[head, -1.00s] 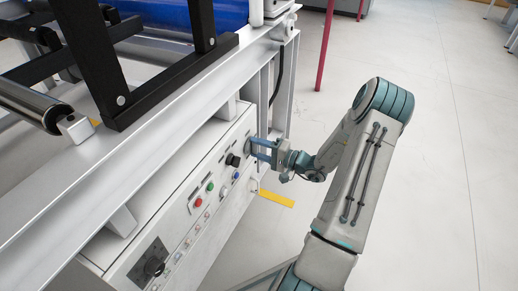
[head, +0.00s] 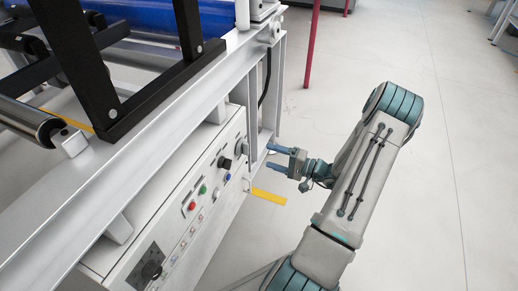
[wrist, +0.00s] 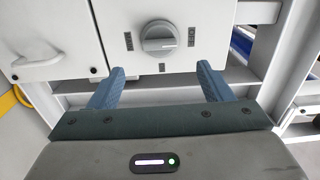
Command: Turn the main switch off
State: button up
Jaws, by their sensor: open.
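The main switch (wrist: 160,38) is a grey rotary knob on a white panel, at the top middle of the wrist view. Its grip bar lies roughly across the picture, toward a label at the right that seems to read OFF. Other small labels stand left of it and below it. In the wrist view my gripper (wrist: 160,82) has its two blue fingers apart on either side below the knob, with nothing between them. In the head view my gripper (head: 269,158) is open and empty, a little right of the panel's far end. I cannot pick out this grey knob there.
A white handle (wrist: 37,62) sits left in the wrist view. The floor at right is clear.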

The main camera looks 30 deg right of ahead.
jog(key=shift+p+v, duration=0.4)
jog(key=shift+v, duration=1.95)
